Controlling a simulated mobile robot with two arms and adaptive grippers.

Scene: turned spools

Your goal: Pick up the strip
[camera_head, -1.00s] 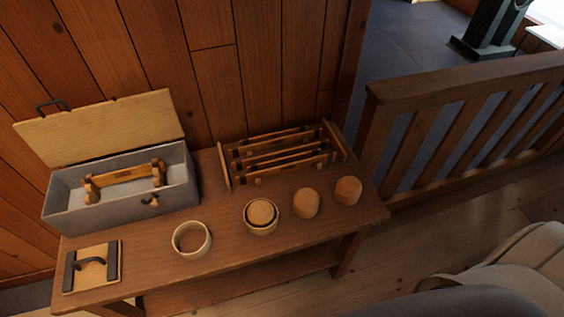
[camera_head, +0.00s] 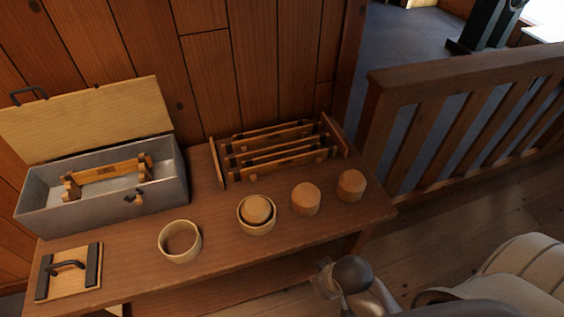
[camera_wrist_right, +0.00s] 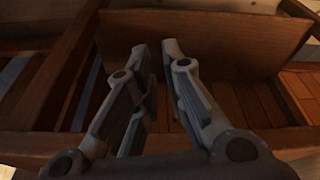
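Several wooden strips with dark fittings lie side by side in a wooden rack; one is the front strip (camera_head: 290,161). Another wooden strip (camera_head: 108,172) rests on end supports inside the grey box (camera_head: 112,208) at the left. I cannot tell which strip the task means. My right gripper (camera_wrist_right: 156,48) shows in its wrist view with its fingers apart and nothing between them. No strip shows clearly there. Part of my arm shows at the bottom of the head view, away from the strips. My left gripper is not in view.
The box's lid (camera_head: 88,120) stands open. On the bench (camera_head: 215,225) are a handled board (camera_head: 68,283), an empty ring-shaped cup (camera_head: 180,242), a cup holding a round block (camera_head: 257,211) and two round blocks (camera_head: 306,199) (camera_head: 351,186). A wooden railing (camera_head: 465,75) stands right.

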